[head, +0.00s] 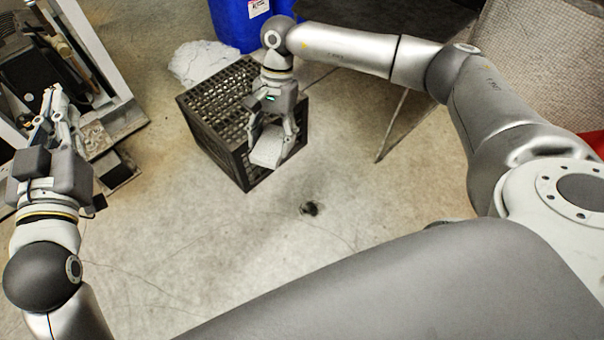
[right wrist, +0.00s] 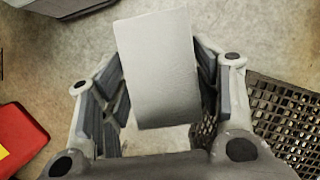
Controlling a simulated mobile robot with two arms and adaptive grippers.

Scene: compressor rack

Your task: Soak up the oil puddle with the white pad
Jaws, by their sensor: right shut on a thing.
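The white pad (head: 268,152) is a flat pale slab between the fingers of my right gripper (head: 272,137). In the right wrist view the pad (right wrist: 158,70) shows between both fingers, and the gripper is shut on it. It is held in the air in front of the black crate. A small dark spot (head: 309,208) lies on the floor below and right of the pad in the head view. I cannot tell whether it is the oil puddle; no larger puddle shows. My left gripper (head: 58,100) is at the left with no held thing visible, and its opening is unclear.
A black lattice crate (head: 208,128) stands on the floor close behind the right gripper. A crumpled white sheet (head: 198,62) and a blue bin (head: 240,22) are behind it. A rack (head: 118,85) stands at the left beside my left gripper. The floor in the middle is mostly clear.

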